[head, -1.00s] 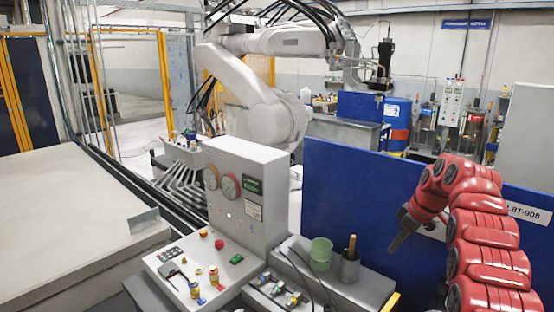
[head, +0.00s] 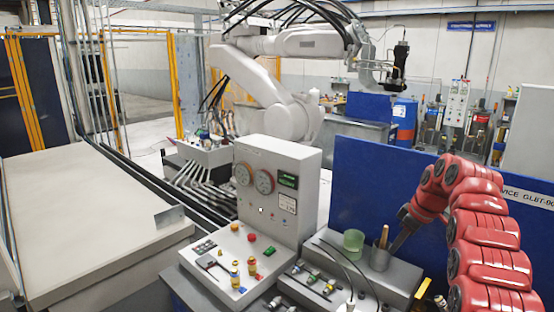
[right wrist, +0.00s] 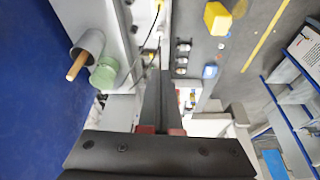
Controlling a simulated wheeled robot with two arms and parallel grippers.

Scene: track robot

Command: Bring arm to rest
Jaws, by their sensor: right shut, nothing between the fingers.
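My red right arm (head: 482,225) comes in from the lower right of the head view, bent at the elbow. Its dark right gripper (head: 396,246) points down and to the left, in line with the grey cup on the console ledge. In the right wrist view the two fingers of the right gripper (right wrist: 158,75) lie close together, shut, with nothing held. My left gripper is not in view.
A control panel (head: 262,205) with gauges and buttons stands in front. A green cup (head: 353,241) and a grey cup (head: 380,259) with a wooden handle sit on the ledge. A blue partition (head: 365,180) stands behind. A pale table (head: 85,215) lies left.

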